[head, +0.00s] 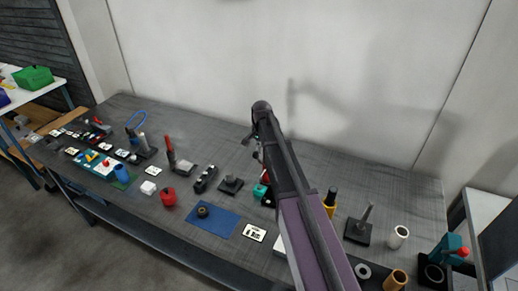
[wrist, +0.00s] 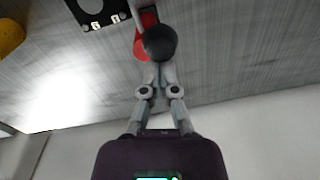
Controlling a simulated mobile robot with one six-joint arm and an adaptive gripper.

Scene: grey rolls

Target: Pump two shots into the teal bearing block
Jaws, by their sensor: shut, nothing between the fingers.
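A small teal block (head: 260,190) sits on the bench, partly hidden behind my arm in the head view; it looks like the bearing block. A red part (head: 265,176) shows just behind it. In the wrist view a black ball knob (wrist: 160,42) stands over a red body (wrist: 146,20), which looks like the pump. My gripper (wrist: 157,68) is shut and empty, its fingertips close to the knob's near edge. I cannot tell whether they touch it. In the head view my arm hides most of the gripper.
A blue mat (head: 222,222) with a dark ring lies left of my arm, near a red pot (head: 168,196). The bench's back strip is clear.

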